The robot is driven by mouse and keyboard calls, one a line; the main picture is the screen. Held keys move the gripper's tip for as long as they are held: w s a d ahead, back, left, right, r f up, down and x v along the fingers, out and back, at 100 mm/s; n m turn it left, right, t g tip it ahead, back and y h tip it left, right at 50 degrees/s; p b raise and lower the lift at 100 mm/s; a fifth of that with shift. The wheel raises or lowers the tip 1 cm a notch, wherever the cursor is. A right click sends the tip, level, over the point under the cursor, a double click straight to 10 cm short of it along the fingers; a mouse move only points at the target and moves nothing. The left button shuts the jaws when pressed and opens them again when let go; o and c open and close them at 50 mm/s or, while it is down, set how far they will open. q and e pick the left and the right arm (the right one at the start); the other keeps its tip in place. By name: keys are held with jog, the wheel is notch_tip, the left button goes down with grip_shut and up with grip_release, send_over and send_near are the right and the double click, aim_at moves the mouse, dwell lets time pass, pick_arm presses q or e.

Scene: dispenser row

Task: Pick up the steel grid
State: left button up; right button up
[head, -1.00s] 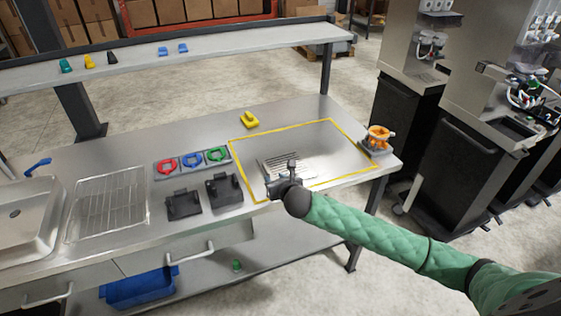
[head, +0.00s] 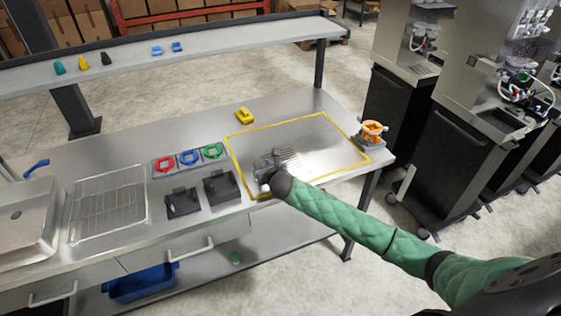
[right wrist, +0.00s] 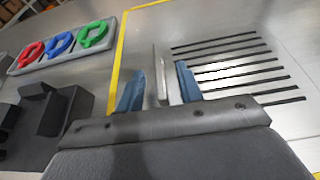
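The steel grid (head: 287,155) is a flat, shiny plate with dark parallel slots, lying inside the yellow outline on the steel bench. In the right wrist view its slots (right wrist: 222,68) lie to the right of my fingers, and a thin upright steel tab (right wrist: 160,76) stands at its left side. My right gripper (head: 265,166) is at the grid's left end, partly hiding it. In the right wrist view the two blue fingers of my right gripper (right wrist: 159,70) are apart, one on each side of the tab, with a gap on both sides. My left gripper is out of view.
A yellow block (head: 244,115) stands behind the outline. An orange device (head: 371,133) is at the bench's right end. Left of the outline are red, blue and green rings in a tray (head: 175,173), black holders (head: 221,187), a wire rack (head: 84,217) and a sink (head: 42,240).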

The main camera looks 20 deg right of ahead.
jog(key=shift+w+f, duration=0.1)
grip_shut()
dwell(0.3)
